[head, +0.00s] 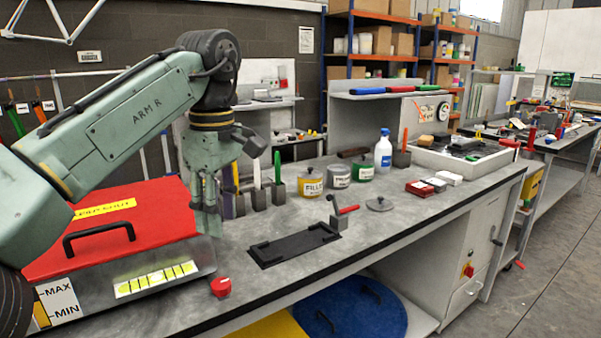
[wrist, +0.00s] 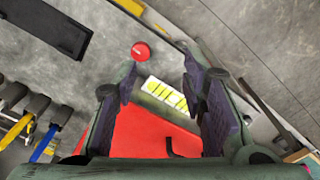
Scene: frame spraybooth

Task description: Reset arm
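My green arm reaches in from the left of the head view, and my gripper (head: 207,207) hangs fingers down at the right end of the red-lidded box (head: 150,200). In the wrist view my gripper (wrist: 160,72) has its two fingers spread apart with nothing held between them. Past the fingers lie the red lid (wrist: 150,135), the yellow-marked strip (wrist: 166,95) on the box front and a small red knob (wrist: 140,51). I cannot tell how far the fingertips are from the box or bench.
The grey bench (head: 260,285) carries a black tray (head: 294,244), a red-handled tool (head: 342,211), labelled pots (head: 311,183), a spray bottle (head: 383,152) and brushes in holders beside my gripper. The red knob (head: 221,287) sits near the front edge. The bench front middle is clear.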

